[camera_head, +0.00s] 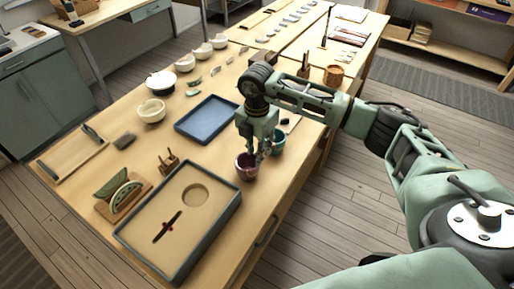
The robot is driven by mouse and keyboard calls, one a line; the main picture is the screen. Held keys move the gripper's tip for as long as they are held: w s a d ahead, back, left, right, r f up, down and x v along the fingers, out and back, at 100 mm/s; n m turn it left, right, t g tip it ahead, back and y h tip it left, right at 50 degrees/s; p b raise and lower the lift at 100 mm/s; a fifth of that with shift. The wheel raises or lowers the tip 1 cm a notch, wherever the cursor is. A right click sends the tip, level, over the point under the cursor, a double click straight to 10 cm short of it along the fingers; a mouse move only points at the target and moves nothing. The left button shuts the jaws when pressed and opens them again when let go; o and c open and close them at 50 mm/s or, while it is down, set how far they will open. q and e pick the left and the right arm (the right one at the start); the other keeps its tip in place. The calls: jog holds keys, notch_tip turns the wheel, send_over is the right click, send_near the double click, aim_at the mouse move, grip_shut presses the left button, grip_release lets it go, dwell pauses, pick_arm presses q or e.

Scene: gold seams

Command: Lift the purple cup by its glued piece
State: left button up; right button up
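The purple cup (246,170) stands near the right edge of the wooden table, with a dark inside. My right gripper (260,153) points down at the cup's right rim, and its fingertips overlap the rim in the picture. Whether the fingers are closed on the cup is too small to tell. The glued piece cannot be made out, as the fingers cover that side of the rim. The cup looks upright and at table level. My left gripper is not in view.
A teal cup (278,142) stands just right of my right gripper. A blue tray (207,119) lies to the left. A large dark-framed tray (219,218) with a round recess lies in front. Pale bowls (151,111) line the left side.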

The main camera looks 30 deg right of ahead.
jog(key=shift+f+b, duration=2.2)
jog(key=shift+f, duration=1.25)
jog(key=shift+c, duration=0.6)
grip_shut()
